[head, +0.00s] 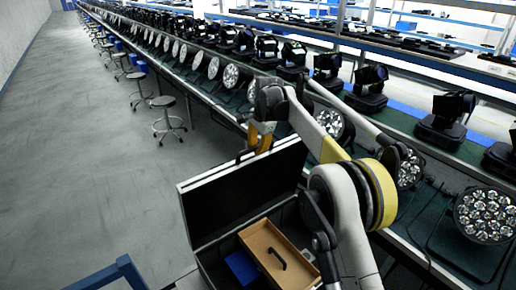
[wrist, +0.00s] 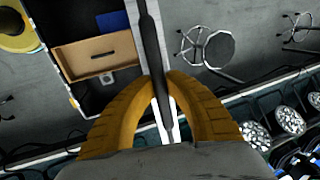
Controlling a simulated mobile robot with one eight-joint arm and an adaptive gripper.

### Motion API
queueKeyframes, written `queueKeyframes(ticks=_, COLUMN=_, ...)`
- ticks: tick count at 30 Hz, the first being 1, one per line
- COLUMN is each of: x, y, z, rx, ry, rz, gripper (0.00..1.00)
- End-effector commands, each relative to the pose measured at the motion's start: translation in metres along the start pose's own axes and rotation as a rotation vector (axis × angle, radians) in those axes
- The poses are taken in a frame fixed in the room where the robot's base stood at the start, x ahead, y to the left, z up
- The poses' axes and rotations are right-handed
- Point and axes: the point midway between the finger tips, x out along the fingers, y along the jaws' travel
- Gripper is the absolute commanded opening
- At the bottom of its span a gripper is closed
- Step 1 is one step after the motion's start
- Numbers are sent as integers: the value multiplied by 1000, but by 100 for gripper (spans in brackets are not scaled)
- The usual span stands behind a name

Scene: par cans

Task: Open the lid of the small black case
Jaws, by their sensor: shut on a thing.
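The small black case (head: 207,262) with silver edges stands open in the head view, at the lower middle. Its lid (head: 225,205) is raised steeply, with its dark inner face toward the camera. A dark handle (head: 245,156) shows at the lid's top edge. My gripper (head: 262,140) is at the lid's top edge, with its yellow fingers on it. In the wrist view, my gripper (wrist: 163,78) is shut on the lid's edge, seen nearly edge-on as a silver strip (wrist: 167,110) with a dark bar along it. My arm hides the case's right side.
Inside the case are a tan wooden box (head: 285,250) with a dark handle and a blue item (head: 242,266). A long bench (head: 200,85) with rows of lamps runs behind my arm. Several stools (head: 165,103) stand on the left. The grey floor (head: 70,150) at far left is clear.

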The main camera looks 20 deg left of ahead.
Motion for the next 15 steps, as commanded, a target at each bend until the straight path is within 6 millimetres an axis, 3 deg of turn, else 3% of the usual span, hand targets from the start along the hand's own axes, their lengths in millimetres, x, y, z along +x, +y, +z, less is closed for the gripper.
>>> queueKeyframes(ticks=8, x=-1, y=0, z=-1, rx=0, ry=1, rz=-1, gripper=0)
queueKeyframes(ticks=9, x=-1, y=0, z=-1, rx=0, ry=1, rz=-1, gripper=24)
queueKeyframes(ticks=10, x=-1, y=0, z=-1, rx=0, ry=1, rz=-1, gripper=33)
queueKeyframes(ticks=11, x=-1, y=0, z=0, rx=0, ry=1, rz=-1, gripper=38)
queueKeyframes(ticks=15, x=-1, y=0, z=0, rx=0, ry=0, rz=-1, gripper=38)
